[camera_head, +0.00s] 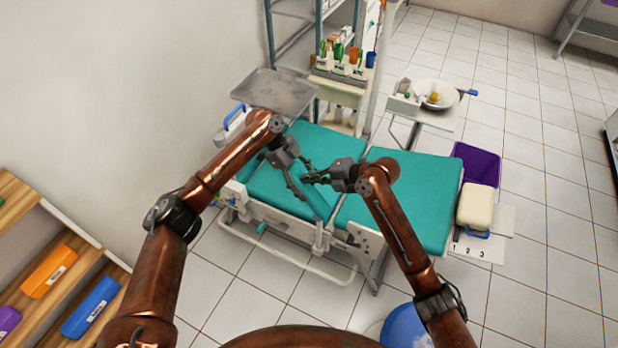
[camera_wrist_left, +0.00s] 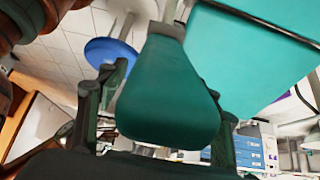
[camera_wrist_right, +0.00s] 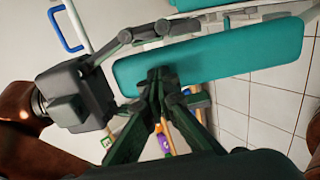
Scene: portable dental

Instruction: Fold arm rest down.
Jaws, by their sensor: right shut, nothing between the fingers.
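The arm rest is a narrow teal pad (camera_head: 312,199) on the near side of the teal dental chair (camera_head: 408,190). It fills the middle of the left wrist view (camera_wrist_left: 168,90) and lies across the right wrist view (camera_wrist_right: 225,52). My left gripper (camera_head: 300,178) is open at the pad; its fingers show on either side of the pad in the left wrist view (camera_wrist_left: 158,125). I cannot tell whether they touch it. My right gripper (camera_head: 308,177) is shut and empty, its tips close to the pad's edge in the right wrist view (camera_wrist_right: 160,78). The arm rest's hinge is not clear.
A grey tray (camera_head: 275,92) and a cart with bottles (camera_head: 340,88) stand behind the chair. A basin stand (camera_head: 437,95) is at the back right. A purple bin (camera_head: 476,163) and a blue round stool (camera_head: 405,328) are near the chair. Shelves (camera_head: 70,262) stand at the left.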

